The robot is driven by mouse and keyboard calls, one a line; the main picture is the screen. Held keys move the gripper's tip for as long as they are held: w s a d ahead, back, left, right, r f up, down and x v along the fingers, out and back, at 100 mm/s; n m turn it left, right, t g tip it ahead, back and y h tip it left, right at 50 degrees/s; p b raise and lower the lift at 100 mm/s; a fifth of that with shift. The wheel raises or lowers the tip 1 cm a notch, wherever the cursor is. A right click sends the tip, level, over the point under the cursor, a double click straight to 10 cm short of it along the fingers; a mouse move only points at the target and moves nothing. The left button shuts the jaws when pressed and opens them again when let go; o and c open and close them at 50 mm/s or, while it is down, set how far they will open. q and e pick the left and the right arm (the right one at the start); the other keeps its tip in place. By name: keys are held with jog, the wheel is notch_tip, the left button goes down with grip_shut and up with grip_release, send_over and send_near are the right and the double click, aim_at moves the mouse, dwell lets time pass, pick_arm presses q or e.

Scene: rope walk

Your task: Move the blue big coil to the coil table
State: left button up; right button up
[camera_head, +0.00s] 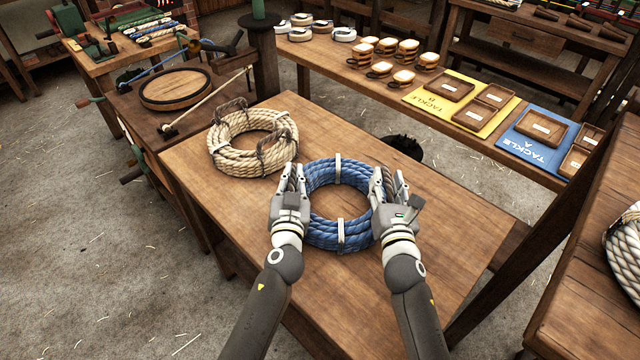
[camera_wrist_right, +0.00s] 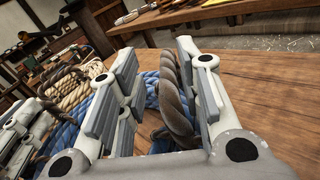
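The blue big coil (camera_head: 322,237) lies flat on a wooden table (camera_head: 420,300), bound with pale bands. My left gripper (camera_head: 291,182) is at its left side, by a brown rope handle; whether its fingers are shut is unclear. My right gripper (camera_head: 388,188) is at the coil's right side. In the right wrist view my right gripper (camera_wrist_right: 160,95) has its fingers apart, with a brown rope handle (camera_wrist_right: 174,98) between them. Blue rope (camera_wrist_right: 152,88) shows behind. Which table is the coil table cannot be told from labels.
A cream coil (camera_head: 232,160) with brown handles lies on the same table, behind left of the blue coil. A white coil (camera_head: 625,250) sits on the table (camera_head: 590,300) at the right. A long bench (camera_head: 330,60) with small coils and trays stands behind. Floor is clear at left.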

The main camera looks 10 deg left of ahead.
pick_arm(q)
jog(key=shift+r, duration=0.1)
jog(key=shift+c, duration=1.3)
pick_arm(e)
jog(key=shift+d, duration=0.1)
pick_arm(q)
jog(key=shift+o, duration=1.3)
pick_arm(e)
jog(key=shift+d+f, duration=0.1)
pick_arm(q)
jog(key=o, duration=0.4)
jog(key=s, duration=0.4)
jog(key=s+d, duration=0.1)
jog(key=s, duration=0.7)
jog(key=shift+d, duration=0.15)
pick_arm(e)
jog(key=o, duration=0.8)
